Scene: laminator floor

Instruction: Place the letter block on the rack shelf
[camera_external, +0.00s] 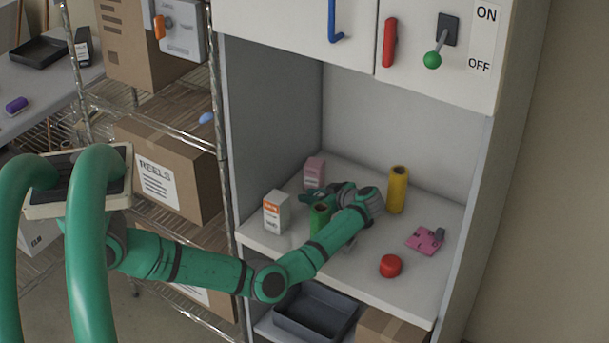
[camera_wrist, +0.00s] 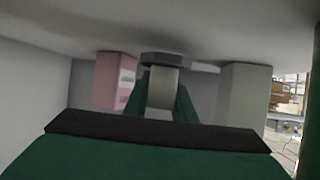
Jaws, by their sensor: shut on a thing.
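My gripper (camera_external: 318,196) is inside the open cabinet bay, low over its counter. In the wrist view, which looks upside down, its green fingers (camera_wrist: 162,103) are shut on a pale grey block with a dark end (camera_wrist: 163,88). I take this for the letter block; no lettering shows on it. In the external view my gripper hides it. I cannot tell whether the block touches the counter. The wire rack (camera_external: 219,95) stands left of the cabinet, its shelves holding cardboard boxes.
On the counter (camera_external: 350,262) stand a white-orange box (camera_external: 276,213), pink box (camera_external: 314,172), green cylinder (camera_external: 319,217) and yellow cylinder (camera_external: 398,190), close around my gripper. The cabinet's left wall separates bay and rack.

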